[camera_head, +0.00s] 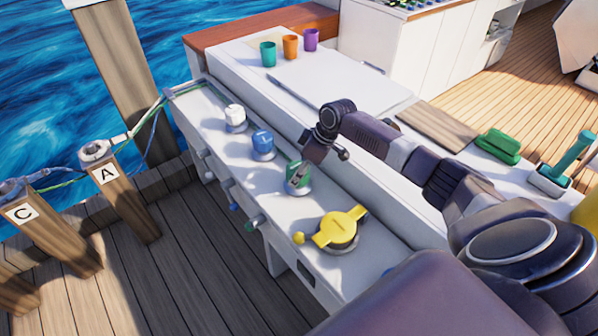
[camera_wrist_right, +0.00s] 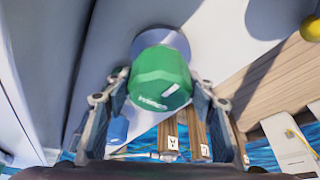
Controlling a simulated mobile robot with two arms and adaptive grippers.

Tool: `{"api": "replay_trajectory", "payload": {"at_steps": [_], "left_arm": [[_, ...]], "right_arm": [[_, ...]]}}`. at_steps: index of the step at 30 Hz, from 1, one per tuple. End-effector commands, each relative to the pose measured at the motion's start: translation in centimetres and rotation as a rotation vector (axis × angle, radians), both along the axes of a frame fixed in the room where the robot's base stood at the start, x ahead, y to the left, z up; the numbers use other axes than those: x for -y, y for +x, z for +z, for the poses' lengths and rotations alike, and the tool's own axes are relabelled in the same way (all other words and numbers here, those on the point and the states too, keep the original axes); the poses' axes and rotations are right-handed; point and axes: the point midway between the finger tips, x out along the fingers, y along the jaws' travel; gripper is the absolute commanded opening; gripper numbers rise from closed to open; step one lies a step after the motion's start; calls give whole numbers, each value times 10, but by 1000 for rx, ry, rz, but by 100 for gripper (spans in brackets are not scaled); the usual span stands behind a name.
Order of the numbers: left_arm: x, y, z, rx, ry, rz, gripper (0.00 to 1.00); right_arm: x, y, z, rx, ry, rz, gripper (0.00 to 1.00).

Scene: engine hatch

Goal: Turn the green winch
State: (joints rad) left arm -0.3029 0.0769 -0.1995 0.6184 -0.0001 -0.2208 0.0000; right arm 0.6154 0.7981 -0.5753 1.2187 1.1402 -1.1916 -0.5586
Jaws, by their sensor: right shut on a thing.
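The green winch (camera_head: 298,177) stands on the white ledge, between the blue winch (camera_head: 263,142) and the yellow winch (camera_head: 338,230). My right gripper (camera_head: 307,163) reaches over from the right and is at the green winch, covering part of its top in the head view. In the right wrist view the green faceted drum (camera_wrist_right: 160,78) sits between the two fingers of my right gripper (camera_wrist_right: 160,92), one on each side, shut on it. My left gripper is not in view.
A white winch (camera_head: 235,115) stands farther along the ledge. Green, orange and purple cups (camera_head: 290,46) stand on the raised deck. A green brush (camera_head: 497,147) lies at the right.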

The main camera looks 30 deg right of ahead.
Motion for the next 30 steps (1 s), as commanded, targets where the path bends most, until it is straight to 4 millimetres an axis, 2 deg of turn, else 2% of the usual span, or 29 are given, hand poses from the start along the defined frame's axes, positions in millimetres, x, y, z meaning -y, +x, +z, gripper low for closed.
{"api": "replay_trajectory", "payload": {"at_steps": [5, 11, 24, 30], "left_arm": [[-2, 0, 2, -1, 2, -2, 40], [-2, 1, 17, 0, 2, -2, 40], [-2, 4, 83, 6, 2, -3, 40], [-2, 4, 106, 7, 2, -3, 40]], "right_arm": [[0, 0, 1, 0, 0, -5, 27], [0, -1, 4, -1, 0, -60, 27], [-4, -2, 7, -3, 3, -385, 27], [-4, -1, 5, -3, 3, -535, 27]]}}
